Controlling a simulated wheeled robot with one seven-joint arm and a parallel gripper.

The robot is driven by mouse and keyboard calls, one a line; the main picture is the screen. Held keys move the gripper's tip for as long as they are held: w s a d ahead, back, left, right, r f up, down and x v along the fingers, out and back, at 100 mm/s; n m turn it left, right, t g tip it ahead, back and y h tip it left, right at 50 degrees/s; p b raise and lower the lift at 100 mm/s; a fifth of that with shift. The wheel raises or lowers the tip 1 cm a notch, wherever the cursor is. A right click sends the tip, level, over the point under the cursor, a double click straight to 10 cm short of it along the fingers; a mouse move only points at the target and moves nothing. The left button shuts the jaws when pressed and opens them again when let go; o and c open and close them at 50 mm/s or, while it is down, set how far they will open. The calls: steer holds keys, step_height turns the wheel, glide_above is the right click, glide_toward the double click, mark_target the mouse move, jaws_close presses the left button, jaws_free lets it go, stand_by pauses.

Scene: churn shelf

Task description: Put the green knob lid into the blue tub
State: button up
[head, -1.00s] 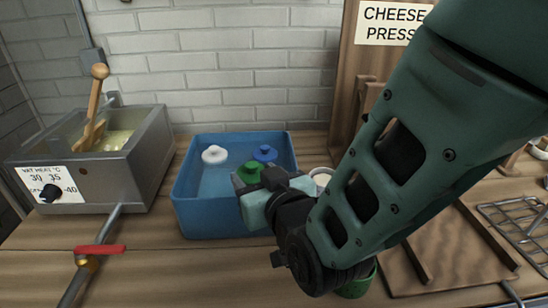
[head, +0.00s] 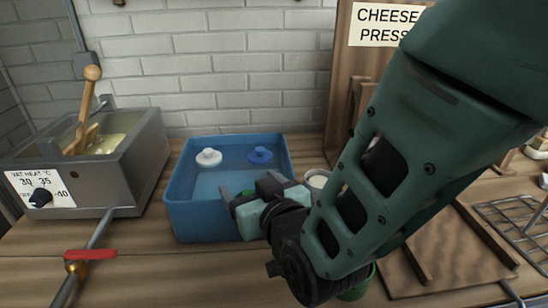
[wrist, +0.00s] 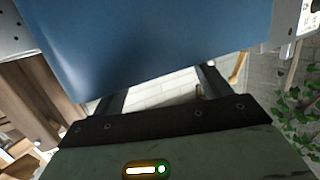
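The blue tub (head: 205,222) stands on the wooden bench; its wall also fills the upper wrist view (wrist: 150,35). The green knob lid (head: 247,192) is mostly hidden behind my gripper; only a small green patch shows, against the tub's interior. I cannot tell whether it rests on the tub's floor. My gripper (head: 248,190) is at the tub's front right, over its rim. Its fingers are apart, and in the wrist view the gap between the fingers (wrist: 160,92) shows no lid.
A white knob lid (head: 208,157) and a blue knob lid (head: 260,155) are in the tub's back part. A metal vat (head: 120,160) with a wooden paddle stands left. A pale-topped round container (head: 317,179) is close right of the tub. A wire rack (head: 518,225) lies far right.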

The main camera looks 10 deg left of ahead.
steer(key=shift+r+p, duration=0.6)
steer(key=shift+p, duration=0.05)
steer(key=b+v, duration=0.7)
steer(key=v, duration=0.2)
steer(key=shift+d+f, duration=0.15)
steer(key=shift+f, duration=0.05)
steer(key=b+v, duration=0.3)
steer(key=b, duration=0.5)
steer(key=shift+r, duration=0.15)
steer(key=shift+r, duration=0.1)
